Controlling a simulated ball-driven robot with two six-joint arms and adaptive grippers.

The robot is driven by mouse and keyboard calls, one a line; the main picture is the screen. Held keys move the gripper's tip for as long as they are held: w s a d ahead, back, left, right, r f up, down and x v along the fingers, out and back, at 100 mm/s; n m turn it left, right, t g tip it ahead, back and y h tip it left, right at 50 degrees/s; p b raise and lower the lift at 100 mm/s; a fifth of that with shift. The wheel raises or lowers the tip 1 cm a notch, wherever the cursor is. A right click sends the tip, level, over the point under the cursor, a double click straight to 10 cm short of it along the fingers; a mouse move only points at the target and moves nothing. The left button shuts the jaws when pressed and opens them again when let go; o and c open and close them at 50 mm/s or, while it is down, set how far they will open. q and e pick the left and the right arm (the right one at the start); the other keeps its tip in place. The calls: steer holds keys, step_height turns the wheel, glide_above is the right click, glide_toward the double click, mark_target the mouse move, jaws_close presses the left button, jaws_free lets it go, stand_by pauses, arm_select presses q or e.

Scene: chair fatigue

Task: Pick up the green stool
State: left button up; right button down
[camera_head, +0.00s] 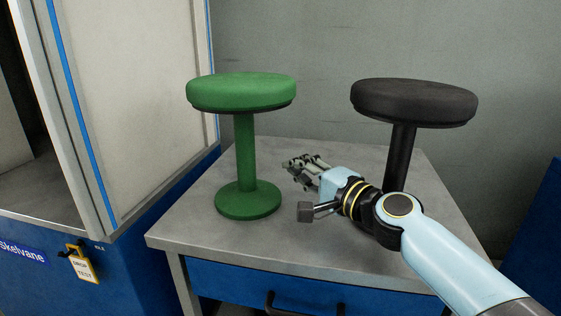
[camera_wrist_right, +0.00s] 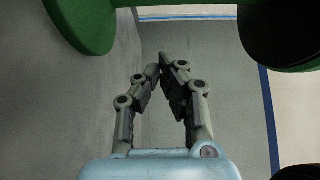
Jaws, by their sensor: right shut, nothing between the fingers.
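The green stool (camera_head: 243,150) stands upright on the grey table top, with a round padded seat, a thin post and a round base. Part of it also shows at the upper left of the right wrist view (camera_wrist_right: 85,22). My right gripper (camera_head: 290,163) is to the right of the stool's post, below seat height and apart from it. In the right wrist view its fingertips (camera_wrist_right: 160,62) meet with nothing between them. My left gripper is not in view.
A black stool (camera_head: 402,150) stands on the right of the table (camera_head: 310,248), its base hidden behind my right arm. A blue and white cabinet (camera_head: 130,120) is close on the left. A grey wall (camera_head: 325,50) is behind.

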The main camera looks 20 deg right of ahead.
glide_above(266, 186)
steer(key=w+d, duration=0.2)
steer(key=w, duration=0.1)
steer(key=shift+d+b, duration=0.2)
steer(key=shift+b, duration=0.2)
steer(key=shift+s+a+r+p, duration=0.1)
steer(key=shift+s+a+p, duration=0.15)
steer(key=shift+s+a, duration=0.35)
steer(key=shift+s+a+r+p, duration=0.1)
steer(key=shift+s+a+p, duration=0.2)
steer(key=shift+s, duration=0.35)
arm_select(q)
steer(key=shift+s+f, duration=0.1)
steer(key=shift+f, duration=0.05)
arm_select(e)
steer(key=shift+s+a+f, duration=0.15)
steer(key=shift+s+a, duration=0.1)
steer(key=shift+s, duration=0.1)
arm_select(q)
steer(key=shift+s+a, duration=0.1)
arm_select(e)
steer(key=shift+f, duration=0.1)
